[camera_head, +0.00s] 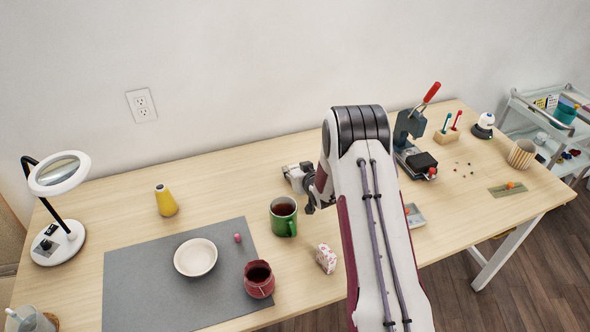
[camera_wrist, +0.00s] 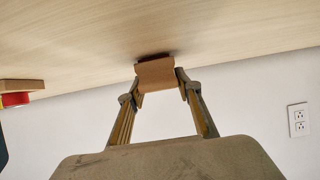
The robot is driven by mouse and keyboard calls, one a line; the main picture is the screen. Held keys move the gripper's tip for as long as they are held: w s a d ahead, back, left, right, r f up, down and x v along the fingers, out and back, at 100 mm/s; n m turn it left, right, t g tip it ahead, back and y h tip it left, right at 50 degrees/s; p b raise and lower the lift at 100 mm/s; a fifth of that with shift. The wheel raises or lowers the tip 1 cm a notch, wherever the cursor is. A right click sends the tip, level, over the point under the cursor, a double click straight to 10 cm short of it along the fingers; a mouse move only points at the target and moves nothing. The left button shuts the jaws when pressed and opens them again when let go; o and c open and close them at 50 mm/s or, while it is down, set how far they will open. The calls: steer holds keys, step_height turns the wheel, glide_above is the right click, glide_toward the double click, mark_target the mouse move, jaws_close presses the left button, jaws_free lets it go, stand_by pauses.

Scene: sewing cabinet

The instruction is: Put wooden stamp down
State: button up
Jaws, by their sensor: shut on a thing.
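In the wrist view my gripper (camera_wrist: 157,82) is shut on the wooden stamp (camera_wrist: 157,74), a small brown block held between the two fingertips. The stamp is at or very close to the pale wooden table top (camera_wrist: 80,40), with a dark strip along its table-side edge. I cannot tell whether it touches the table. In the head view my arm covers the fingertips and the stamp.
A green mug (camera_head: 284,217) stands close to my wrist, with a patterned block (camera_head: 326,258) nearer the front. A grey mat (camera_head: 130,285) holds a white bowl (camera_head: 196,257) and a red cup (camera_head: 258,280). A press (camera_head: 408,130) stands right of my arm. Table between yellow vase (camera_head: 166,200) and wrist is clear.

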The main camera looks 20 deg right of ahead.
steer(key=o, duration=1.1)
steer(key=shift+f, duration=0.1)
steer(key=shift+r, duration=0.2)
steer(key=shift+s+r, duration=0.2)
steer(key=shift+s, duration=0.2)
steer(key=shift+v, duration=5.55)
